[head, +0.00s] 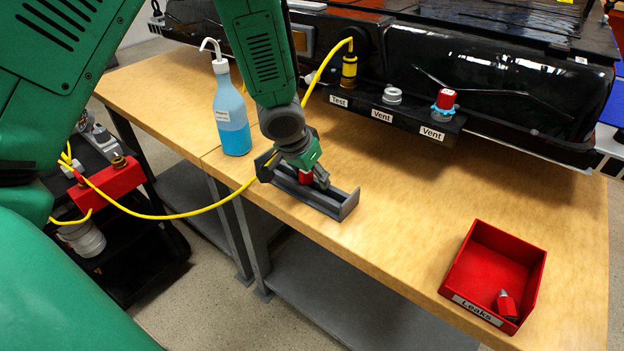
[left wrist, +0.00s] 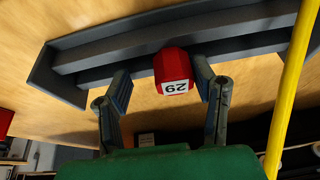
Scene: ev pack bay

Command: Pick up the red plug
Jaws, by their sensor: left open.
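The red plug (left wrist: 172,72) stands in a grey rack (head: 344,207) on the wooden bench; its white label reads 29 or similar, seen inverted in the left wrist view. In the head view the plug (head: 305,178) shows just below my left gripper (head: 309,180). In the left wrist view my left gripper (left wrist: 165,92) is open, one finger on each side of the plug, with a visible gap at least on the left. The rack also shows in the left wrist view (left wrist: 110,55). My right gripper is in neither view.
A blue bottle (head: 231,115) stands left of the rack. A yellow hose (head: 160,215) hangs by my left arm. A red "Leaks" bin (head: 506,255) holds a red piece (head: 507,304). Another red plug (head: 445,98) sits at a "Vent" port of the black pack (head: 470,80). Bench between rack and bin is clear.

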